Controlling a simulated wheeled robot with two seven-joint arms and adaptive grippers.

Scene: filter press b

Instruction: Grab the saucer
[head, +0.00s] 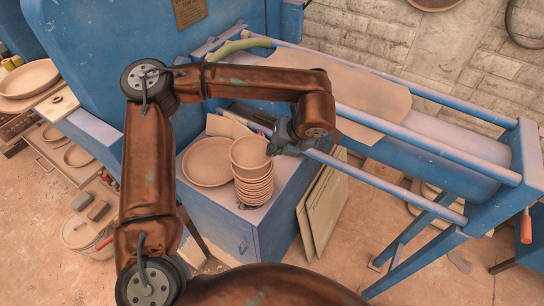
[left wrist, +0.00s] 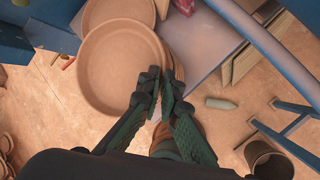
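The top saucer (head: 250,151) is a round terracotta dish, tilted above a stack of similar saucers (head: 254,188). In the left wrist view the saucer (left wrist: 122,65) fills the upper middle and partly hides the stack (left wrist: 178,68). My left gripper (head: 273,148) is at the saucer's right rim. In the left wrist view my left gripper (left wrist: 161,88) has its fingers close together with the rim between them. My right gripper is not in view.
A wider plate (head: 207,162) lies left of the stack on the blue cabinet (head: 236,226). Blue press rails (head: 430,152) run to the right. Flat boards (head: 325,208) lean against the cabinet's right side. More dishes (head: 28,78) sit on shelves at left.

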